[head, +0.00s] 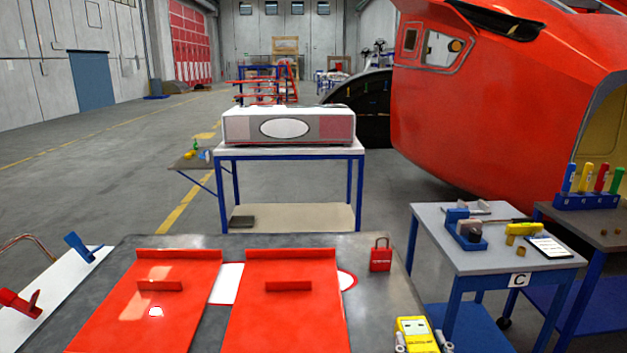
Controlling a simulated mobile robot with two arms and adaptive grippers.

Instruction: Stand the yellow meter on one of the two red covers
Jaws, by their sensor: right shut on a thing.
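Two flat red covers lie side by side on the dark grey table, the left cover (182,303) and the right cover (285,322). Each has a raised far edge and a small red handle bar across it. The yellow meter (412,328), with a pale display, is at the bottom of the head view, right of the right cover and apart from it. My right gripper (421,343) is shut on the meter, with a pale finger on each side. The meter's lower part is cut off, so I cannot tell its height. My left gripper is not in view.
A red padlock (381,256) stands on the table (384,290), right of the right cover. A grey-topped cart (440,222) to the right holds a blue holder, a yellow tool and a tablet. A white panel (40,295) with clamps is at the left.

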